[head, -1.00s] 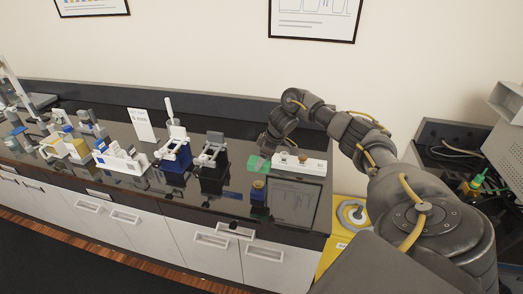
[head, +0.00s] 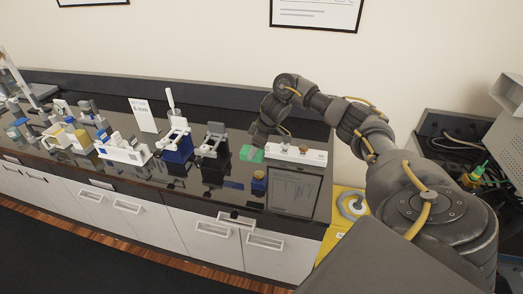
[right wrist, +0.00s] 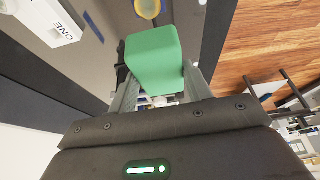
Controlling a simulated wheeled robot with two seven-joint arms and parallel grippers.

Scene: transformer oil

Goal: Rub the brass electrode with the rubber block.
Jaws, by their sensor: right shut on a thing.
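The green rubber block (head: 251,153) is clamped in my right gripper (head: 256,144) near the right end of the bench. In the right wrist view the block (right wrist: 154,62) fills the space between the two fingers. A brass-topped piece on a dark blue base, which looks like the brass electrode (head: 259,176), stands on the bench in front of the block. A round yellow top (right wrist: 150,8) shows past the block in the right wrist view, apart from it in the picture. My left gripper is out of view.
A white bar holder (head: 312,157) with small brownish pieces stands just right of my gripper. A black stand (head: 213,148) and a blue stand (head: 175,150) are to the left. A dark flat panel (head: 294,192) lies in front of the holder.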

